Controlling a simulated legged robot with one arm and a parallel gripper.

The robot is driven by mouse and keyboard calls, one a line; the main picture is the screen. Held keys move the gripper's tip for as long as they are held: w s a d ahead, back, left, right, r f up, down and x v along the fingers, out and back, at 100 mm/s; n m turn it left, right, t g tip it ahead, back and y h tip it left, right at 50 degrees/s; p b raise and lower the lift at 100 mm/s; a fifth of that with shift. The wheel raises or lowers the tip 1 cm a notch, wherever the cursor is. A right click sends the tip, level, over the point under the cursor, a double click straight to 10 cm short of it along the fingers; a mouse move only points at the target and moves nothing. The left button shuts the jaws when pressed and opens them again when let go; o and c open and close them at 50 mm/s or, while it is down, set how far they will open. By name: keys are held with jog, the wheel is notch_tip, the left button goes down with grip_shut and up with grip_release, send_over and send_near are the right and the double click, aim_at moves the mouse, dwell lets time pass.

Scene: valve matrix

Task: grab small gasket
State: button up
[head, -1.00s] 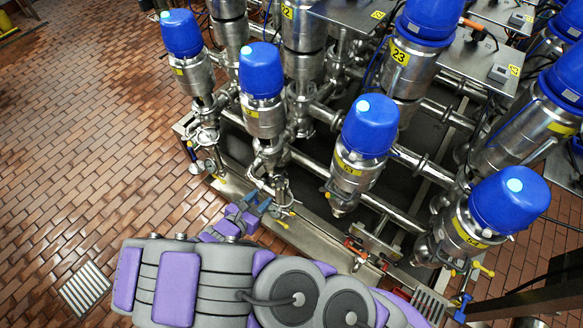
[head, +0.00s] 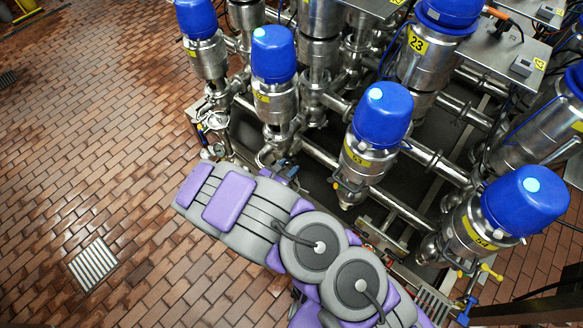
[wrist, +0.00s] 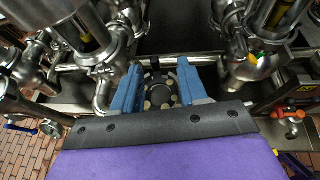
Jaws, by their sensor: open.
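My gripper (wrist: 158,68) is open in the wrist view, its two blue fingers apart. Between them shows a round dark thing with pale patches (wrist: 160,90); I cannot tell whether it is the small gasket or part of the fitting behind. No gasket can be made out for sure in the head view. There my gripper (head: 277,168) is mostly hidden by my own arm, just below the second blue-capped valve (head: 274,95) of the front row.
Steel pipes (head: 335,160) and blue-capped valves, one labelled 53 (head: 370,140), stand close around my gripper. In the wrist view a red-handled valve (wrist: 291,115) is at the right. Open brick floor (head: 100,150) lies to the left, with a drain grate (head: 94,265).

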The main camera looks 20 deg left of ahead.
aim_at(293, 160)
jog(key=x, duration=0.2)
jog(key=a+b+x, duration=0.1)
jog(key=x, duration=0.1)
jog(key=shift+w+f, duration=0.1)
jog(key=shift+f, duration=0.05)
jog(key=shift+w+d, duration=0.1)
jog(key=shift+w, duration=0.25)
jog(key=shift+d, duration=0.3)
jog(key=shift+c, duration=0.7)
jog(key=shift+a, duration=0.25)
grip_shut()
